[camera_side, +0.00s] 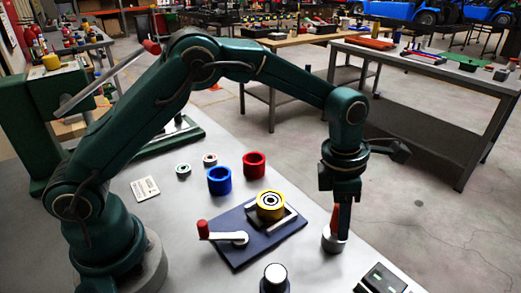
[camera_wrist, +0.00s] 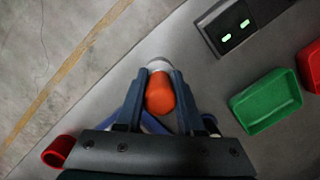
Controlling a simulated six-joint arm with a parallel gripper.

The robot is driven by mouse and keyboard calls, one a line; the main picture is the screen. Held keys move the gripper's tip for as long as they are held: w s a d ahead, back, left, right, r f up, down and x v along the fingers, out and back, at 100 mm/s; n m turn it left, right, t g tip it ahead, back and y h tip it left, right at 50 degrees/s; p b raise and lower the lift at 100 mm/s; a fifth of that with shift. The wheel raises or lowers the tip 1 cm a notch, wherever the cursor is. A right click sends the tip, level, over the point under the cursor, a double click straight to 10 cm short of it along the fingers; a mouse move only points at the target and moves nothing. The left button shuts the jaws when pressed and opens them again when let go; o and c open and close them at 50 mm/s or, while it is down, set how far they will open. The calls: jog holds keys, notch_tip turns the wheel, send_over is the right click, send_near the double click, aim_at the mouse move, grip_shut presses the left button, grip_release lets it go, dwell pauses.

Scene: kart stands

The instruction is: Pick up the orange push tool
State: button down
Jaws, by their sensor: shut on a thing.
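The orange push tool (camera_side: 335,220) has an orange upper part and a pale round base, and it is upright near the table's right edge in the side view. In the wrist view its orange top (camera_wrist: 160,94) lies between the two dark fingers. My gripper (camera_wrist: 160,84) is shut on it, with a finger on each side; in the side view my gripper (camera_side: 341,212) points straight down and partly covers the tool. I cannot tell whether the base touches the table.
A dark blue plate (camera_side: 232,255) carries a yellow ring (camera_side: 270,205) and a red-handled crank (camera_side: 222,235). Blue (camera_side: 219,180) and red (camera_side: 254,164) cups stand behind. The wrist view shows a green tray (camera_wrist: 266,101).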

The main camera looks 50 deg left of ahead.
jog(key=shift+r, duration=0.75)
notch_tip(320, 180, up, 3)
jog(key=shift+w+f, duration=0.1)
jog(key=shift+f, duration=0.1)
jog(key=s+a+r, duration=0.1)
jog(key=a+r, duration=0.6)
jog(key=a, duration=0.4)
jog(key=s+d+m+g, duration=0.1)
jog(key=s+d+m, duration=0.9)
jog(key=s, duration=0.4)
jog(key=shift+n+h, duration=0.3)
jog(key=shift+n, duration=0.2)
jog(key=shift+d+f, duration=0.2)
jog(key=shift+f, duration=0.75)
jog(key=shift+d+f, duration=0.2)
jog(key=shift+f, duration=0.75)
jog(key=shift+d+f, duration=0.2)
jog(key=shift+f, duration=0.75)
jog(key=shift+f, duration=0.6)
notch_tip(320, 180, up, 7)
jog(key=shift+r, duration=0.1)
